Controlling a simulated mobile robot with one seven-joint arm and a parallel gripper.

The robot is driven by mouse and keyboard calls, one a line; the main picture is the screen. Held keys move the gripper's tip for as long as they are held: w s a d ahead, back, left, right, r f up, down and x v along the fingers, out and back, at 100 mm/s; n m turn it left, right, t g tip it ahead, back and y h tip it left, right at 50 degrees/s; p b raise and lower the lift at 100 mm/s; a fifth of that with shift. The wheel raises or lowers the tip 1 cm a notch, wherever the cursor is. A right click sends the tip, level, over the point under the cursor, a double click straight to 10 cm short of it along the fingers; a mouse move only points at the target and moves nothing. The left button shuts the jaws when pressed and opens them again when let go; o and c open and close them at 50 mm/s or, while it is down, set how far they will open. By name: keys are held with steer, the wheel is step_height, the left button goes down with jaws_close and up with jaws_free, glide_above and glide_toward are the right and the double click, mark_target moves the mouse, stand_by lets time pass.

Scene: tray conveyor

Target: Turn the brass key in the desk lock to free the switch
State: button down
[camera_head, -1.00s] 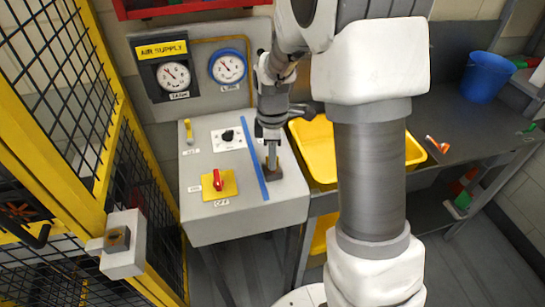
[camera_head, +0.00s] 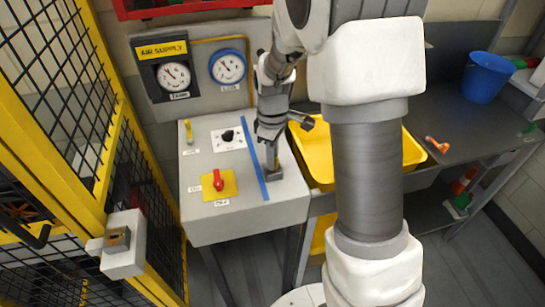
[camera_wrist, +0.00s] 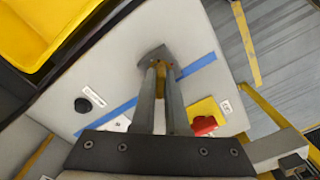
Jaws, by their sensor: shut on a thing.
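My gripper (camera_head: 272,165) points down at the right part of the grey desk panel (camera_head: 240,207). In the wrist view its fingers (camera_wrist: 160,80) are shut on the brass key (camera_wrist: 160,68), of which only a narrow strip shows between them. The key stands at the dark grey lock block (camera_wrist: 153,56), which also shows in the head view (camera_head: 274,174). How far the key is turned is hidden by the fingers. The red switch (camera_head: 219,180) sits on a yellow plate left of the blue stripe; it also shows in the wrist view (camera_wrist: 203,125).
A blue stripe (camera_head: 254,160) runs beside the lock. A black knob (camera_head: 228,135) and a yellow lever (camera_head: 188,130) are farther back on the panel. Two gauges (camera_head: 228,67) stand behind. A yellow tray (camera_head: 318,160) is close on the right, a yellow-framed mesh fence (camera_head: 85,185) on the left.

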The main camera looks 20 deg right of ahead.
steer(key=shift+m, duration=0.6)
steer(key=shift+m, duration=2.1)
steer(key=shift+m+p, duration=0.3)
steer(key=shift+m, duration=0.6)
